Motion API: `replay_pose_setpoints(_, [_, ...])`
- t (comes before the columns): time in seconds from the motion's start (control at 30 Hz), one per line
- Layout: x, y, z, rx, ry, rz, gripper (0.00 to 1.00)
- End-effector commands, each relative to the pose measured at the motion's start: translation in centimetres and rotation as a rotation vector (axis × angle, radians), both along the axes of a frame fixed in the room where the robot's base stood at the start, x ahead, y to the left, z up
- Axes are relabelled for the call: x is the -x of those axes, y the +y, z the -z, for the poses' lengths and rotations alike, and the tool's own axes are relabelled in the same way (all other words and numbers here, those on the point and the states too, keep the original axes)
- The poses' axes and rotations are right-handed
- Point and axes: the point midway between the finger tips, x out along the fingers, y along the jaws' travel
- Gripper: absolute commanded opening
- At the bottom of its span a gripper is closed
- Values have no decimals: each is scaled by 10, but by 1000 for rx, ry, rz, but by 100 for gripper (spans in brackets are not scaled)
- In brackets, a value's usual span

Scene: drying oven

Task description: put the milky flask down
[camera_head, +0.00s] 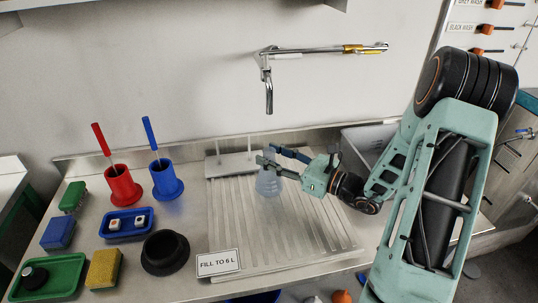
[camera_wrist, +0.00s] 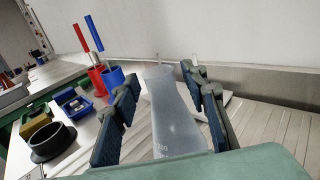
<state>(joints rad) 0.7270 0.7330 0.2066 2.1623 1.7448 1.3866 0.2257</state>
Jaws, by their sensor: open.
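The milky flask (camera_head: 268,184) is translucent and pale, and it appears upright on the ribbed draining board (camera_head: 318,225) near its back left. In the wrist view the flask (camera_wrist: 172,118) rises between my fingers, with faint graduation marks low on its side. My gripper (camera_head: 275,160) reaches in from the right at the height of the flask's upper part. Its fingers (camera_wrist: 165,105) are open, one on each side of the flask, with visible gaps. The flask's base is hidden in the wrist view.
A chrome tap (camera_head: 268,85) hangs from the wall above. A white peg rack (camera_head: 233,163) stands behind the flask. Left are red (camera_head: 123,186) and blue (camera_head: 166,180) brush holders, a black ring (camera_head: 165,253), sponges and trays. A "FILL TO 6 L" sign (camera_head: 219,263) stands in front.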

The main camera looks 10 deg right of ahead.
Motion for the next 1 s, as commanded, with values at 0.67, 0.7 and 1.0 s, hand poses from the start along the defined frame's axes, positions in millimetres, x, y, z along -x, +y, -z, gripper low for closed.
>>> replay_pose_setpoints(0.67, [77, -77, 0, 0, 0, 1, 40])
replay_pose_setpoints(0.7, [78, -78, 0, 0, 0, 1, 40])
replay_pose_setpoints(1.0, [78, -78, 0, 0, 0, 1, 40])
